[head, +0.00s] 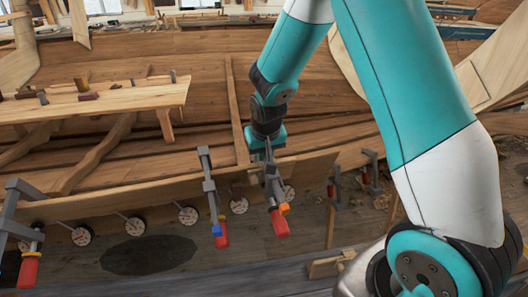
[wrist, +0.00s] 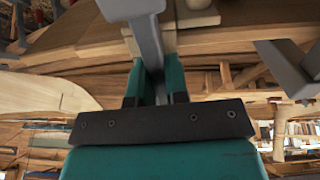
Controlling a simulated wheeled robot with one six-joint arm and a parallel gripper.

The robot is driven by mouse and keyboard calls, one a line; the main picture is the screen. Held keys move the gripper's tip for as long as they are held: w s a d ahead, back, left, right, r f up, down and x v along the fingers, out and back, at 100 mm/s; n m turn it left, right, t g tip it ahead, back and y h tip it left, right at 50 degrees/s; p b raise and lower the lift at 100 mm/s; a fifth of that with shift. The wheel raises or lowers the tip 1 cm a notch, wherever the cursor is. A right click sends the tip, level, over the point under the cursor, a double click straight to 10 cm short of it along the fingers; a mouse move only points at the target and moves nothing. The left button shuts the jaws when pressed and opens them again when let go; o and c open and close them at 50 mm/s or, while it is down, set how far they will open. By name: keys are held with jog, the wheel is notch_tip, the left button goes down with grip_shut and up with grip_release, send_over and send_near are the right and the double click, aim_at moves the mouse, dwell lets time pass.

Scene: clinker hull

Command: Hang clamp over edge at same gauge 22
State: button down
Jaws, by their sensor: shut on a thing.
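My gripper (head: 265,145) is shut on a grey clamp (head: 271,182) with an orange tip and a red handle (head: 280,223). In the wrist view the clamp's grey bar (wrist: 148,40) stands between my teal fingers (wrist: 155,88).
A clamp with a blue tip (head: 210,190) hangs on the plank just left of mine. Another clamp (head: 20,225) hangs at the far left. Two more clamps (head: 334,200) (head: 371,170) stand to the right. A plank bench (head: 120,97) with tools is at upper left.

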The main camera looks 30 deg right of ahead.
jog(key=shift+s+f+b, duration=0.2)
jog(key=shift+f+b, duration=0.1)
jog(key=shift+f, duration=0.15)
dwell(0.5)
jog(key=c, duration=1.1)
grip_release()
jog(key=shift+o, duration=0.2)
jog(key=shift+a+r, duration=0.1)
jog(key=shift+r, duration=0.3)
jog(key=b+v, duration=0.2)
jog(key=v, duration=1.4)
jog(key=shift+s+r, duration=0.2)
jog(key=shift+r, duration=0.2)
